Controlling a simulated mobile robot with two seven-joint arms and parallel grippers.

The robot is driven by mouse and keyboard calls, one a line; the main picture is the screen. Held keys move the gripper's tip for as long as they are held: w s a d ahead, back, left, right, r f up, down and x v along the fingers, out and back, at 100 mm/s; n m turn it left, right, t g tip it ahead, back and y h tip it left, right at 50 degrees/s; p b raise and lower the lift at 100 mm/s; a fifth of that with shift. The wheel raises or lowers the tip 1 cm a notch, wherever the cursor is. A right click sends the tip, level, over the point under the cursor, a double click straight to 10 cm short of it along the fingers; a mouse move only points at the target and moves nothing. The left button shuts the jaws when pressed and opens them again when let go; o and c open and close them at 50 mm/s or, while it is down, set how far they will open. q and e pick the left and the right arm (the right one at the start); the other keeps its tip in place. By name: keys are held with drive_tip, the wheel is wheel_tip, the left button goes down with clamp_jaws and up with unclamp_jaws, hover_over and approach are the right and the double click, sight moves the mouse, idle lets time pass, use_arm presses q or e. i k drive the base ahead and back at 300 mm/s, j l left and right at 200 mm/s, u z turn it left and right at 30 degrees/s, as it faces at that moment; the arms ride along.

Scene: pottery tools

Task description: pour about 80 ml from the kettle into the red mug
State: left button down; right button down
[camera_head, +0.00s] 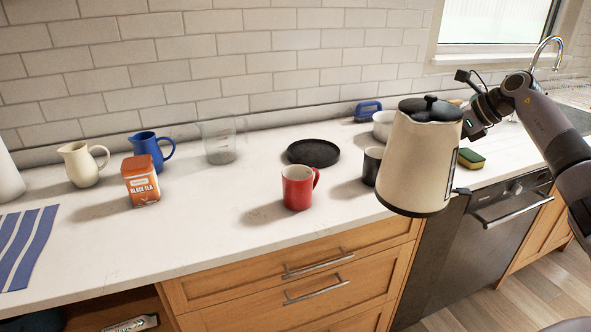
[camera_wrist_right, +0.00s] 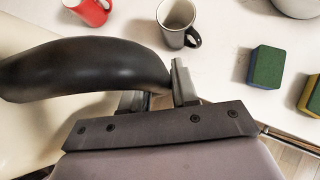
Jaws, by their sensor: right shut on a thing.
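The red mug (camera_head: 298,188) stands upright on the counter, its handle to the right; part of it shows at the top of the right wrist view (camera_wrist_right: 92,10). Its inside is too small to read. The cream kettle (camera_head: 418,165) with a black lid is held in the air, near upright, at the counter's front edge, right of the red mug and apart from it. My right gripper (camera_head: 476,124) is shut on the kettle's black handle (camera_wrist_right: 85,70). I cannot make out the spout or any pouring water. My left gripper is not in view.
A dark mug (camera_head: 372,166) stands behind the kettle, partly hidden. A black round plate (camera_head: 313,153), clear measuring jug (camera_head: 219,143), blue pitcher (camera_head: 150,150), cream pitcher (camera_head: 82,163) and tea box (camera_head: 140,181) stand around. A sponge (camera_head: 471,158) lies right.

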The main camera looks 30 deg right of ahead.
sight(298, 183)
drive_tip(key=i, duration=0.95)
